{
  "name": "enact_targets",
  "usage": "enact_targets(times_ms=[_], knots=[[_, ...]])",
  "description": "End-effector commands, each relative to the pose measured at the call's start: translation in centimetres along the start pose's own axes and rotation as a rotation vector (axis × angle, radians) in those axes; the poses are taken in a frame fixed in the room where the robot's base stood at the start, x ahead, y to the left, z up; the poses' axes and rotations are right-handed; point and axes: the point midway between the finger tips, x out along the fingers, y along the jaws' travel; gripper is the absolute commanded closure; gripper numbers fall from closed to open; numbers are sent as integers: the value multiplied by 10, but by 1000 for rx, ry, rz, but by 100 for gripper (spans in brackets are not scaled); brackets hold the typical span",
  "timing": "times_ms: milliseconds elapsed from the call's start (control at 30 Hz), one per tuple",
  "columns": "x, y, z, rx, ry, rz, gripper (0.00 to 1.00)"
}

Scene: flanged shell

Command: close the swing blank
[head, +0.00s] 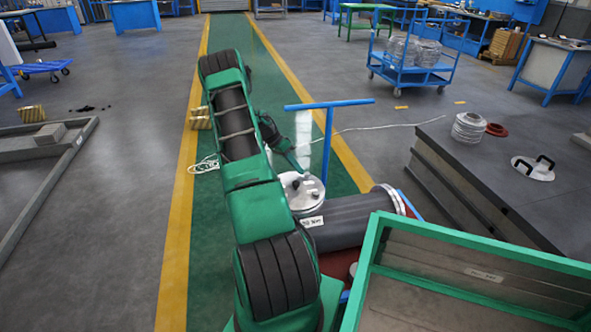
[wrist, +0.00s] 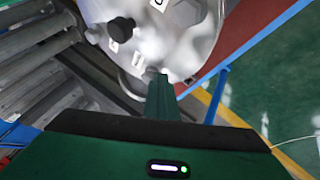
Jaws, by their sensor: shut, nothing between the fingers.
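The dark grey flanged shell (head: 345,225) lies on its side, with a pale flange (head: 388,199) at its right end. The swing blank is a round silver plate (head: 300,193) at the shell's left end; its face shows in the head view. In the wrist view the silver plate (wrist: 180,40) fills the top middle, with dark knobs and white labels on it. My gripper (head: 297,164) is shut and empty, its tip at the plate's upper edge. The shut fingers also show in the wrist view (wrist: 158,82); I cannot tell whether they touch the plate.
A blue T-shaped post (head: 328,125) stands just behind the plate. A dark platform (head: 490,165) with coils and a handled disc (head: 533,168) lies to the right.

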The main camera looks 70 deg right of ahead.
Motion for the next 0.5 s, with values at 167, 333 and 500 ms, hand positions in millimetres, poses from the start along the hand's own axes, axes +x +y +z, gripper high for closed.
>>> enact_targets(times_ms=[167,333,500], knots=[[3,3,1,1,-3,9,100],[-1,-5,2,-1,-1,7,100],[-16,-28,7,-11,7,-2,100]])
